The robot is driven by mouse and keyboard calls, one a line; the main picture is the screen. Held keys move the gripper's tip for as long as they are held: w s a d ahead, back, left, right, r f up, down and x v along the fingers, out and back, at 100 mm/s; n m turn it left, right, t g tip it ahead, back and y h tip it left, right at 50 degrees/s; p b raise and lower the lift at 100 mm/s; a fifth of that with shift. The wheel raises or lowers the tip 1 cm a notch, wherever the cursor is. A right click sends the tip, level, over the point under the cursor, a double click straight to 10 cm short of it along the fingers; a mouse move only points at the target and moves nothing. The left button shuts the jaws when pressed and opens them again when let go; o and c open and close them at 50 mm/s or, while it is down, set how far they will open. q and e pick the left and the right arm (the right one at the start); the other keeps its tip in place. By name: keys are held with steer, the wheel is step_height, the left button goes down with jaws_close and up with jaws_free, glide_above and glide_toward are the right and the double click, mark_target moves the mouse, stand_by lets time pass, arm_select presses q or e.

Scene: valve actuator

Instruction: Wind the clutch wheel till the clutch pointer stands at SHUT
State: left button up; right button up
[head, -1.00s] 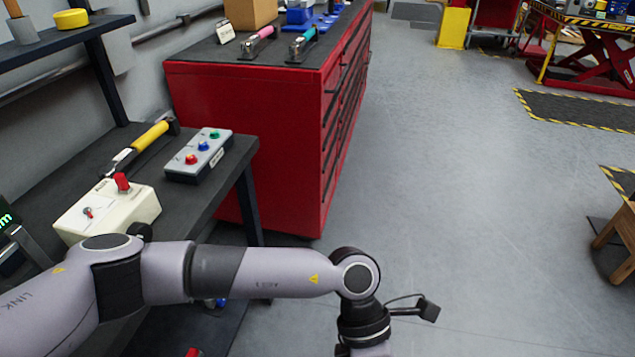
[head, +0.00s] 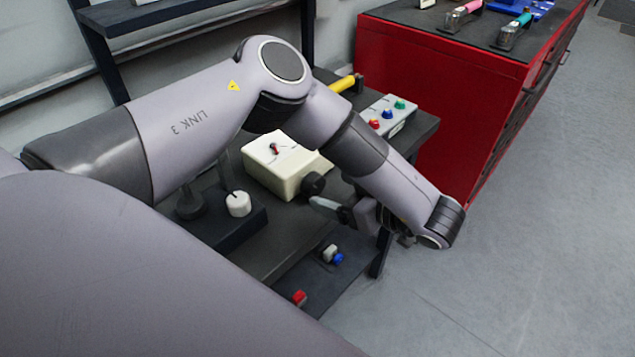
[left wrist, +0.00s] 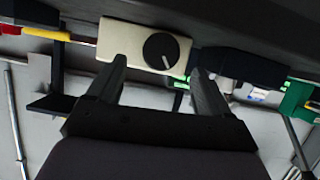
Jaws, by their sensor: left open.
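The cream box (head: 285,170) stands on the dark bench, with a small red-tipped pointer (head: 275,149) on its top. Its markings are too small to read. A round black wheel (head: 313,184) sticks out of the box's front side. My left gripper (head: 333,207) is open in front of the box, close to the wheel. In the left wrist view its fingertips (left wrist: 158,66) lie on either side of the wheel, apparently apart from it. My right gripper is out of view.
A grey button box (head: 397,115) and a yellow-handled tool (head: 346,84) lie behind my left arm. A dark box with a white knob (head: 238,204) stands left of the cream box. A red cabinet (head: 440,100) stands beyond; the floor at right is clear.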

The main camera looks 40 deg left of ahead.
mark_target(319, 186)
arm_select(q)
steer(key=shift+x, duration=2.7)
steer(key=shift+f, duration=0.1)
steer(key=c, duration=1)
steer(key=shift+w+f+m+g+b, duration=0.1)
steer(key=shift+m+g+b, duration=0.25)
steer(key=shift+m+g, duration=0.25)
steer(key=shift+c, duration=0.2)
steer(key=m+g+b, duration=0.1)
steer(key=m, duration=0.1)
steer(key=shift+m+y, duration=0.3)
steer(key=o, duration=1)
steer(key=shift+o, duration=0.2)
